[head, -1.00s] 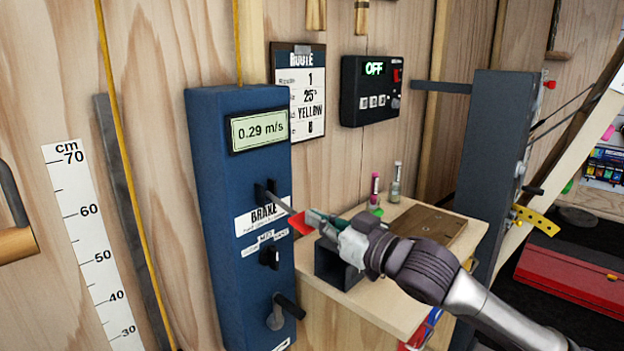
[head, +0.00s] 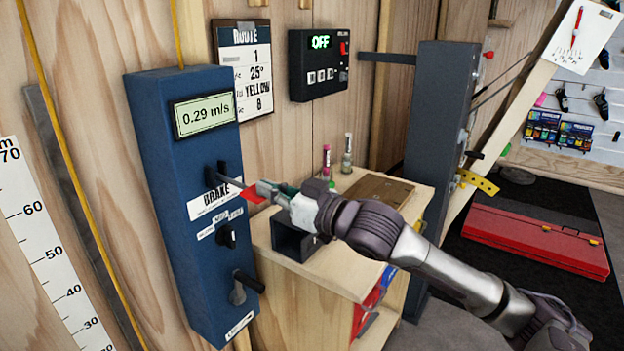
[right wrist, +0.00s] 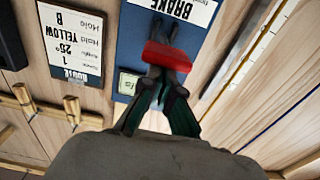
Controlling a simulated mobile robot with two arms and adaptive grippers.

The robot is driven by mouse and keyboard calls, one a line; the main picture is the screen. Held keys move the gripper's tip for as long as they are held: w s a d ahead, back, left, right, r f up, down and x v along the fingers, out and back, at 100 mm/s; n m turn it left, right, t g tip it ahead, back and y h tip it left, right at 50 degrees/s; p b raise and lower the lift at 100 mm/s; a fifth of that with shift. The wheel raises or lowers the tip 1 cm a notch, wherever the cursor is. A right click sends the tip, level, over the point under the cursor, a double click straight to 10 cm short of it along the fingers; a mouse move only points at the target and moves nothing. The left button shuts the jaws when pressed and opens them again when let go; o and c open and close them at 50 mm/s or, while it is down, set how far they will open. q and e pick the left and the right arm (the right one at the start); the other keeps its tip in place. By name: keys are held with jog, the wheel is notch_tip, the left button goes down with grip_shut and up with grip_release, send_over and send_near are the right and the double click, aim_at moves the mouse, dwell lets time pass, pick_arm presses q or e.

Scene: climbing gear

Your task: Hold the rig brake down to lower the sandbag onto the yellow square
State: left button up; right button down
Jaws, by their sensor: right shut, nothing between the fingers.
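The brake lever (head: 236,176) sticks out of the blue rig box (head: 165,250) beside the BRAKE label and slopes down to a red tip (head: 253,196). My right gripper (head: 264,191) is shut and empty, with its fingertips right at the red tip. The right wrist view shows the red tip (right wrist: 165,57) at the ends of the shut fingers (right wrist: 160,95); whether they press on it, I cannot tell. The display (head: 203,115) reads 0.29 m/s. The sandbag, the yellow square and my left gripper are not in view.
A knob (head: 227,236) and a black-handled crank (head: 245,285) sit lower on the box. A wooden cabinet (head: 330,270) stands to the right under my right arm. A centimetre scale (head: 40,250) and yellow rope (head: 75,175) are at the left.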

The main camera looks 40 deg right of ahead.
pick_arm(q)
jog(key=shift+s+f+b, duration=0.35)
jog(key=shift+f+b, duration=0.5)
jog(key=shift+b, duration=0.55)
pick_arm(e)
jog(key=r+v, duration=0.2)
jog(key=v, duration=0.8)
jog(key=shift+s, duration=0.3)
jog(key=shift+r, duration=0.15)
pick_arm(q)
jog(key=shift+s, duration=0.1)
pick_arm(e)
jog(key=shift+d, duration=0.1)
